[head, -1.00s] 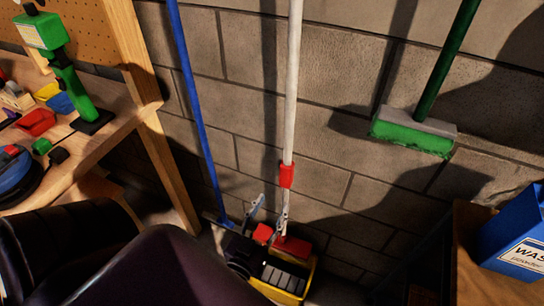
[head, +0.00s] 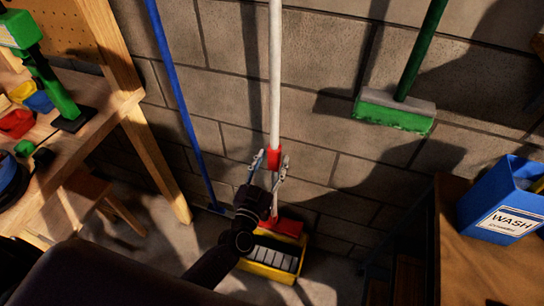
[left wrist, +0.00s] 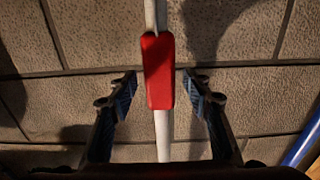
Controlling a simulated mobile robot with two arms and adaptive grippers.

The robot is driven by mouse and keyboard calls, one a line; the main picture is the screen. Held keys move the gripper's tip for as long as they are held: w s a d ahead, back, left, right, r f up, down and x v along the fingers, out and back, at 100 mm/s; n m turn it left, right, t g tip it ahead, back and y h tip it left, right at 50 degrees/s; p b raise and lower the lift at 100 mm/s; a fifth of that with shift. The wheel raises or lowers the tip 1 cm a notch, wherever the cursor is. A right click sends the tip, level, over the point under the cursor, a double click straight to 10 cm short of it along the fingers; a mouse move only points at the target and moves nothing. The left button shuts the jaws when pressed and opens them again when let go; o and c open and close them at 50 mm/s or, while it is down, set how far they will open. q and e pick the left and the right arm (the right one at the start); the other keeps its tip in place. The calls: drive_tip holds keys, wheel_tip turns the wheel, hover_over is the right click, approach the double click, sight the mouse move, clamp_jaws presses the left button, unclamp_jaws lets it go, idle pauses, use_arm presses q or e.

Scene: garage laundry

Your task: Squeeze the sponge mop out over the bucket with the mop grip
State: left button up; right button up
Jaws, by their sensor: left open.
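The sponge mop stands upright by the block wall, with a white pole (head: 275,75), a red mop grip (head: 273,158) on the pole and a red head (head: 287,227) at the yellow bucket (head: 262,271). My left gripper (head: 270,165) is open, its fingertips on either side of the pole at the grip's height. In the left wrist view the red grip (left wrist: 158,70) appears centred between the open fingers (left wrist: 161,88), with a gap on both sides. My left arm hides part of the lower pole and bucket. My right gripper is not in view.
A blue pole (head: 178,110) leans on the wall to the left. A green brush (head: 395,108) hangs at the upper right. A wooden workbench (head: 110,118) stands left. A blue wash box (head: 503,205) sits on a wooden top at the right.

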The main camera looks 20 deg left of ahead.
use_arm(q)
drive_tip(key=shift+w, duration=0.85)
drive_tip(key=shift+c, duration=0.4)
clamp_jaws()
